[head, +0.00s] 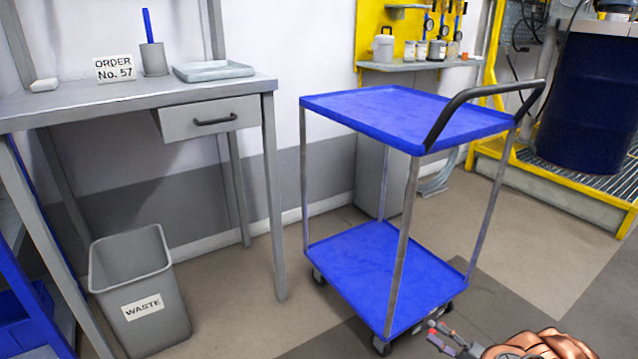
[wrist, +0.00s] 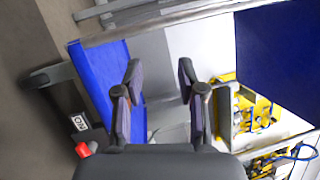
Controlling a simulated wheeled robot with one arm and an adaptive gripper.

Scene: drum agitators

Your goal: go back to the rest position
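My gripper (head: 436,332) shows at the bottom edge of the head view, low in front of the blue trolley (head: 392,121), near its lower right wheel. In the wrist view my gripper (wrist: 160,98) has its two dark fingers spread apart. Nothing is held between them. The trolley's blue surfaces also show in the wrist view (wrist: 105,75), turned on their side. Whether the gripper touches the trolley cannot be told; in the wrist view a gap seems to lie between them.
A grey workbench (head: 120,98) with a drawer (head: 210,117) and tray (head: 213,71) stands left. A waste bin (head: 150,300) is below it. A dark blue drum (head: 590,100) stands on a yellow-edged grating at right. Floor (head: 515,285) right of the trolley is clear.

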